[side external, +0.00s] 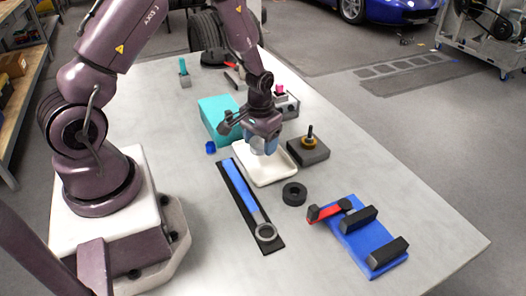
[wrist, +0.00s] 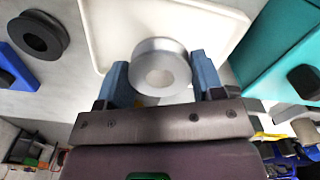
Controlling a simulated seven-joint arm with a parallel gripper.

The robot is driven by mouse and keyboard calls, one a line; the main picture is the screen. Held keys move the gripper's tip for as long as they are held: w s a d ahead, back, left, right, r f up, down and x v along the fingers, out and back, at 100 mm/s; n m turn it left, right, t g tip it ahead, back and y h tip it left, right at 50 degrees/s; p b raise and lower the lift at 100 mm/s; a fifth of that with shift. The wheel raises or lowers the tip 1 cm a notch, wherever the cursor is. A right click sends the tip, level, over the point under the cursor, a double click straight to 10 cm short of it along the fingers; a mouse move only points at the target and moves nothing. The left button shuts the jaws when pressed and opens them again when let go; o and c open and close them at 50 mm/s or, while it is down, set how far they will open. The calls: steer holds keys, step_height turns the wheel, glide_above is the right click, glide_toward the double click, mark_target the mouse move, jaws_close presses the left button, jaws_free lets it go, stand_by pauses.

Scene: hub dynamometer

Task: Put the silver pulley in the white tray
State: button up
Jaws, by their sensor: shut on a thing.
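In the side external view my gripper (side external: 262,143) is over the back part of the white tray (side external: 268,176), and the pulley is largely hidden by the fingers. The tray also shows in the wrist view (wrist: 105,25), beyond the pulley. The visible tray floor is empty. I cannot tell the exact height of the pulley above it.
A teal box (side external: 217,120) stands behind the tray. A black block with a peg (side external: 308,150) is close on its right.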

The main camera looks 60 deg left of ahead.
mark_target(263, 160)
steer(key=shift+w+a+f, duration=0.1)
steer(key=shift+w+f, duration=0.3)
steer(key=shift+f, duration=0.75)
steer(key=shift+w+f, duration=0.1)
steer(key=shift+f, duration=0.8)
steer(key=shift+f, duration=0.15)
steer(key=o, duration=0.9)
